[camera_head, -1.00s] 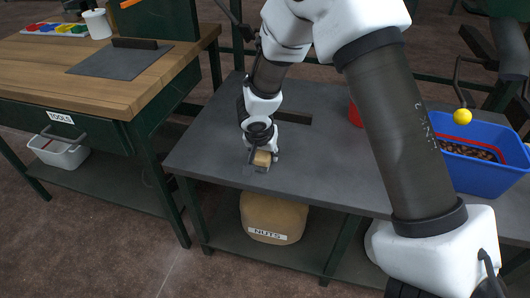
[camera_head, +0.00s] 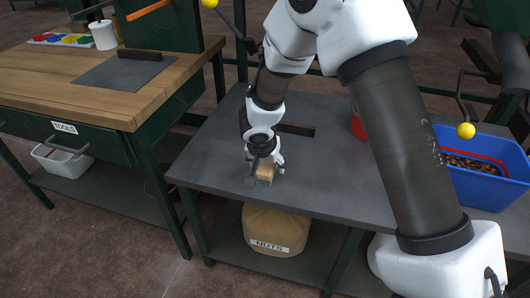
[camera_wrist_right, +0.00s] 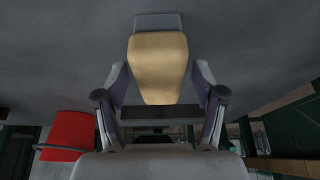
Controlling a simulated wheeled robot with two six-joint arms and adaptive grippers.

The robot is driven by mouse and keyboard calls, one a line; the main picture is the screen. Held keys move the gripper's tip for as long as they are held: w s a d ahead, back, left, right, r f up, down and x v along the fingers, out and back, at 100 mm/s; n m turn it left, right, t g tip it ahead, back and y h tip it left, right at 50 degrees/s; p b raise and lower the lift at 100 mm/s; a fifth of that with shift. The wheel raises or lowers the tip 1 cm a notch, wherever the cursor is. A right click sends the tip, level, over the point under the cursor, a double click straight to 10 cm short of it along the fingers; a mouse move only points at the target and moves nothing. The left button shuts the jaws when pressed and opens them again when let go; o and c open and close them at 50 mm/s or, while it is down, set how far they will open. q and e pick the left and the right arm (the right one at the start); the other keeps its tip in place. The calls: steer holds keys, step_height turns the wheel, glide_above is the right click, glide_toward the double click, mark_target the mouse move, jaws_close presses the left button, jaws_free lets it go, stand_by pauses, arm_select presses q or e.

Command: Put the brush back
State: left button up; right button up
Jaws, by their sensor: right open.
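A tan wooden piece with a grey flat end, which looks like the brush (camera_head: 266,172), lies on the grey table near its front edge. In the right wrist view the brush (camera_wrist_right: 158,65) is between my fingers, with a gap on each side. My right gripper (camera_head: 264,174) is open around it, low over the table; it also shows in the right wrist view (camera_wrist_right: 160,95). My left gripper is in no view. The fingers partly cover the brush in the head view.
A dark bar (camera_head: 296,130) and a red container (camera_head: 358,124) are behind my gripper. A blue bin (camera_head: 485,186) stands at right, near a yellow ball knob (camera_head: 466,130). A wooden workbench (camera_head: 105,95) with a grey mat and dark bar stands left. A NUTS sack (camera_head: 275,228) sits below.

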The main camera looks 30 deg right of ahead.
steer(key=p+v, duration=0.3)
steer(key=v, duration=0.7)
steer(key=shift+r, duration=0.2)
steer(key=s+a+f+n+g+y, duration=0.1)
steer(key=s+a+f+n+y, duration=0.2)
steer(key=s+f, duration=0.6)
steer(key=s+a+f+n+g+y, duration=0.2)
steer(key=s+a+f+n, duration=0.3)
steer(key=f, duration=0.8)
steer(key=s+d+f, duration=0.1)
steer(key=s+f, duration=0.2)
steer(key=s, duration=0.2)
steer(key=s+d+f+n+h, duration=0.1)
steer(key=s+d+f, duration=0.1)
steer(key=s, duration=0.4)
steer(key=shift+s+f, duration=0.25)
steer(key=shift+f, duration=0.5)
step_height(320, 180, up, 18)
steer(key=p, duration=1.8)
